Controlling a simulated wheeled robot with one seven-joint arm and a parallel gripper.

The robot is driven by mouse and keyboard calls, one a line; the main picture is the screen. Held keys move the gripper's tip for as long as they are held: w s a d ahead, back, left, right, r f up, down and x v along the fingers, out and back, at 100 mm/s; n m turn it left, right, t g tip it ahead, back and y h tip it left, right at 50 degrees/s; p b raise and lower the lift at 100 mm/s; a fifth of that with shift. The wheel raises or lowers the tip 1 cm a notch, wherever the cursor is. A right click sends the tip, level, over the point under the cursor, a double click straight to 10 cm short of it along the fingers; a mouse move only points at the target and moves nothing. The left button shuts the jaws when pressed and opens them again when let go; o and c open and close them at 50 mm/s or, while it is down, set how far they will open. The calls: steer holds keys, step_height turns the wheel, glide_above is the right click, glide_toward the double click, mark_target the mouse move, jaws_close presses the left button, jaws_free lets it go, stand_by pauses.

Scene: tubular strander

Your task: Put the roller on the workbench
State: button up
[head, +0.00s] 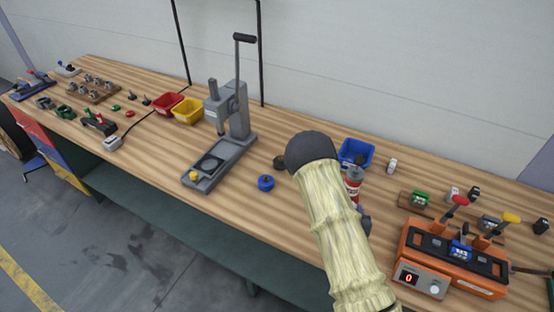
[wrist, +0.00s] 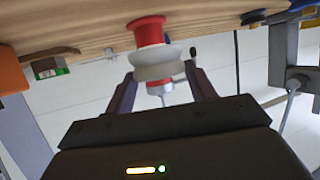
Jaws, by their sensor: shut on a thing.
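The roller (wrist: 155,64) is pale grey with a groove around it. In the wrist view it sits between the fingers of my gripper (wrist: 160,73), which is shut on it. The workbench (head: 150,150) has a striped wooden top; it also shows along the top of the wrist view (wrist: 75,28), where the picture is upside down. My gripper is over the right half of the bench, close to its top. I cannot tell whether the roller touches the wood. In the head view my pale-sleeved arm hides most of my gripper and the roller.
A blue knob-like piece (head: 266,183) and a grey lever press (head: 230,125) are to the left. An orange machine (head: 450,258) is at right. Bare wood lies front left of my arm.

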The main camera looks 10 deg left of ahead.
steer(key=w+a+r+m+h+b, duration=0.3)
steer(key=a+r+b, duration=0.1)
steer(key=a, duration=0.2)
steer(key=s+a+m+g+h+b, duration=0.1)
steer(key=s+a+m+h+b, duration=0.1)
steer(key=a, duration=0.7)
steer(key=s+h+b, duration=0.1)
steer(key=s+b, duration=0.1)
steer(key=shift+a+r+g+b, duration=0.2)
steer(key=shift+r+g+b, duration=0.1)
steer(key=shift+g, duration=0.1)
steer(key=shift+s+f, duration=0.1)
steer(key=shift+f, duration=0.05)
glide_above(299, 224)
steer(key=shift+f, duration=2.85)
steer(key=shift+f+p, duration=0.35)
steer(key=shift+f, duration=1.7)
steer(key=shift+f, duration=0.1)
